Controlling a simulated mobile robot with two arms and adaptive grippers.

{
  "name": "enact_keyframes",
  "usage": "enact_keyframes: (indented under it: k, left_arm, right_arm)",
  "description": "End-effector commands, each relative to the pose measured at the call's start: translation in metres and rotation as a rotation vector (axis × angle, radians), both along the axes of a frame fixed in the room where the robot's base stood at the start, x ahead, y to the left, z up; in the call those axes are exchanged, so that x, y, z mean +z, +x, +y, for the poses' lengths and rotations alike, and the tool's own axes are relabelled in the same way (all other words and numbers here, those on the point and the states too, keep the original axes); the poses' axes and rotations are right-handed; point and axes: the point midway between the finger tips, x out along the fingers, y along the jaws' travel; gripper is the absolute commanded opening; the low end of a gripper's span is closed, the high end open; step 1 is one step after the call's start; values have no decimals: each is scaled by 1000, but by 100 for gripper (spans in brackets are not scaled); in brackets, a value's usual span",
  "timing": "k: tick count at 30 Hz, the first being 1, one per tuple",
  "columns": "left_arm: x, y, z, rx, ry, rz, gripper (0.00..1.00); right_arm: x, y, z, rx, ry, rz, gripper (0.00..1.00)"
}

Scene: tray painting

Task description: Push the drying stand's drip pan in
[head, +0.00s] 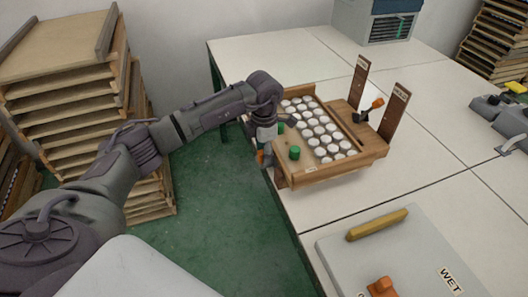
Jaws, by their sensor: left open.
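The drying stand (345,168) is a wooden frame at the table's left edge, with rows of round white pieces (322,130) in it and two dark brown upright posts (394,112) on its right. My left gripper (263,150) points down at the stand's left side, just off the table edge; it is open. The gripper and wrist cover part of that side. I cannot clearly make out the drip pan, how far it sticks out, or whether the gripper touches it. Green knobs (295,153) sit on the stand's near left part. My right gripper is out of view.
A grey board (345,262) marked WET lies at the front, with a yellow bar (377,224) and an orange-handled item (382,287). An orange-handled tool (374,104) is by the posts. Stacked wooden trays (70,112) stand left.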

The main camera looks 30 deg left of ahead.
Motion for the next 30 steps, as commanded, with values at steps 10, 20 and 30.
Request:
enact_keyframes:
  k: [10,20,30]
  left_arm:
    - [48,2,0,-1,0,-6,50]
    - [108,1,0,-1,-1,-2,50]
    - [120,1,-1,-1,0,0,50]
  right_arm:
    - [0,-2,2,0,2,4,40]
    - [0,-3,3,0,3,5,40]
    - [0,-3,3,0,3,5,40]
